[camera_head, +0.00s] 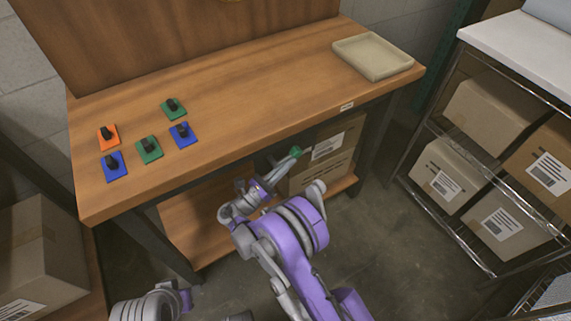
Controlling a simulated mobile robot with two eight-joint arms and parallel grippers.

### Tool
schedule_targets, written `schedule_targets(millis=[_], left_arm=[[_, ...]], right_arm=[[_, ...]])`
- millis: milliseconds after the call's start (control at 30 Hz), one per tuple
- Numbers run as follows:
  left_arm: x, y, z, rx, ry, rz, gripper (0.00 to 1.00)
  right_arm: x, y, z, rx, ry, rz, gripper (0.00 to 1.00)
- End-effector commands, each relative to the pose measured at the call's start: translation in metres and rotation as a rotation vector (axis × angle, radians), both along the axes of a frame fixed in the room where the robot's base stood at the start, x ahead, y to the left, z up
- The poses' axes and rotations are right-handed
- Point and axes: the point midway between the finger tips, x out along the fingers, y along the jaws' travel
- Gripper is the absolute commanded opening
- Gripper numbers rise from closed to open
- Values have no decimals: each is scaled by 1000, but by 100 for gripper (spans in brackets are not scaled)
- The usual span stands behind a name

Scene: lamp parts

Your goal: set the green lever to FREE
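A green-tipped lever (296,152) with a short grey shaft shows just below the front edge of the workbench. Its green end points up and to the right. My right gripper (262,186) is at the lower left of the lever, close to its shaft; I cannot tell whether they touch. The fingers are small and partly hidden, so I cannot tell if they are open or shut. No readable FREE mark shows. Part of my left arm shows at the bottom left, but its gripper is not visible.
The workbench (235,100) carries several orange, green and blue plates with dark pegs at left and an empty beige tray (372,57) at back right. A white label (347,106) is on its front edge. Boxes stand below. A metal rack (440,130) with boxes is at right.

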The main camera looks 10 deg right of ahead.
Motion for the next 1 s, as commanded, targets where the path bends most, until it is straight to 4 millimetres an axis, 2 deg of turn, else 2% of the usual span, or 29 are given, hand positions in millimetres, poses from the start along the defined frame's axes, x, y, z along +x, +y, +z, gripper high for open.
schedule_targets(millis=[33, 1000], left_arm=[[0, 0, 0, 0, 0, 0, 50], [0, 0, 1, 0, 0, 0, 50]], right_arm=[[2, -13, -1, 4, 5, -19, 0], [1, -12, 6, 0, 2, -17, 0]])
